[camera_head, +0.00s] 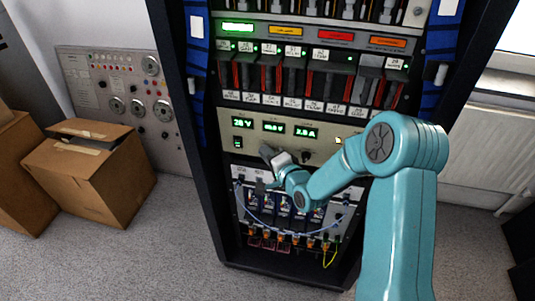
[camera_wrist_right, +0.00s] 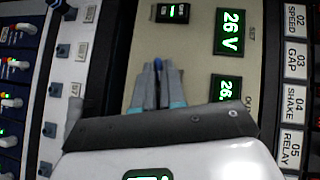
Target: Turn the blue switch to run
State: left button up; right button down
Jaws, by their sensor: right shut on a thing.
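The blue switch (camera_wrist_right: 158,63) shows in the right wrist view as a small blue tip between my finger ends, in front of the beige panel (camera_wrist_right: 190,60). My right gripper (camera_wrist_right: 157,84) is shut on it, with its two grey fingers close together. In the head view my right gripper (camera_head: 268,154) is at the lower left part of the beige panel, below the green displays (camera_head: 273,127). The switch is hidden behind the gripper there, and its setting cannot be read. My left gripper is not in view.
The dark rack (camera_head: 203,190) holds rows of labelled modules above and a cabled unit (camera_head: 290,215) below. Cardboard boxes (camera_head: 92,170) stand on the floor at left, beside a grey gauge panel (camera_head: 125,100). A radiator (camera_head: 487,150) is at right.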

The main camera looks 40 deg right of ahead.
jog(key=shift+w+a+r+n+g+h+p, duration=0.2)
jog(key=shift+n+g+h+p, duration=1.15)
jog(key=shift+p, duration=2.4)
jog(key=shift+w+a+r+n+g+h+p, duration=0.35)
jog(key=shift+n+g+p, duration=0.7)
jog(key=shift+g+p, duration=1.85)
jog(key=shift+w+d+r+n+g+h+p, duration=0.15)
jog(key=shift+n+g+h+p, duration=0.8)
jog(key=shift+p, duration=3.65)
jog(key=shift+s+a+n, duration=0.1)
jog(key=shift+n, duration=0.15)
jog(key=c, duration=1.2)
grip_release()
